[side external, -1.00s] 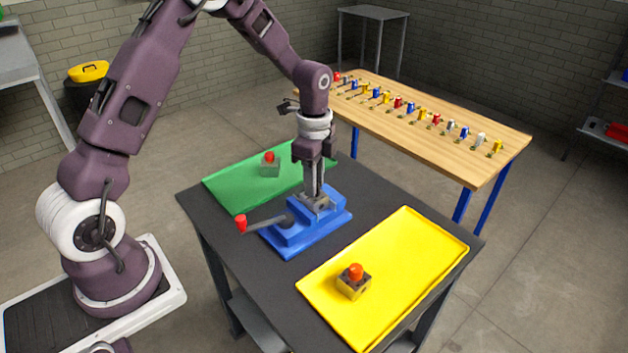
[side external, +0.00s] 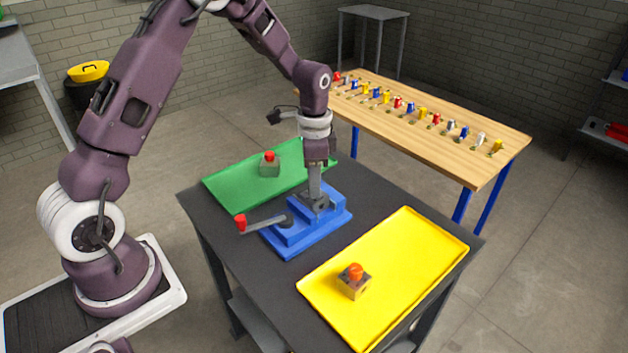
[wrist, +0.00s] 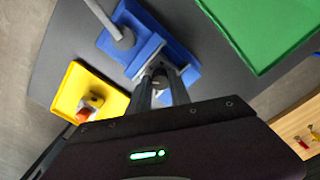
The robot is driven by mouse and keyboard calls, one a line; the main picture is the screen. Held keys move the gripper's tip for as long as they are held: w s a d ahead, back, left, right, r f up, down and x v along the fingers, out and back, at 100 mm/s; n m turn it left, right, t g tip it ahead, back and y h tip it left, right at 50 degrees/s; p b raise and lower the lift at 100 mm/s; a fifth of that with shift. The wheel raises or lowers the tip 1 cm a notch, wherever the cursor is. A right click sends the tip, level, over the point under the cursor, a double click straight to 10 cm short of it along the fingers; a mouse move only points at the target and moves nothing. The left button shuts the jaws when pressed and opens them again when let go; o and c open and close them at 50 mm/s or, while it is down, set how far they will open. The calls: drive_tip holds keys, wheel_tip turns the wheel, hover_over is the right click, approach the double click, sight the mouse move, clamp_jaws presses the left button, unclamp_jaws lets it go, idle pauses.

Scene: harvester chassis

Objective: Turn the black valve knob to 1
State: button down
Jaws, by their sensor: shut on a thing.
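A blue vise-like fixture (side external: 290,236) stands on the dark table, with a grey block (side external: 322,208) on its upper part. My gripper (side external: 316,196) points straight down at this block, its fingers shut at the block's top. In the wrist view, the fingers (wrist: 160,92) reach into the grey part of the blue fixture (wrist: 118,45). A small dark piece (wrist: 160,78), seemingly the black valve knob, shows between the fingertips. It is mostly hidden, and no number marks are readable.
A crank handle with a red end (side external: 240,224) sticks out left of the fixture. A green tray (side external: 228,190) and a yellow tray (side external: 425,245) each hold a grey block with a red button. A wooden table (side external: 465,155) with several small coloured items stands behind.

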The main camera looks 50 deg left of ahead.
drive_tip(key=n, duration=0.7)
drive_tip(key=shift+r, duration=0.1)
drive_tip(key=n, duration=0.4)
drive_tip(key=shift+w, duration=0.1)
drive_tip(key=shift+n, duration=1.9)
drive_tip(key=c, duration=1.2)
unclamp_jaws()
wheel_tip(320, 180, up, 7)
drive_tip(key=shift+r, duration=0.1)
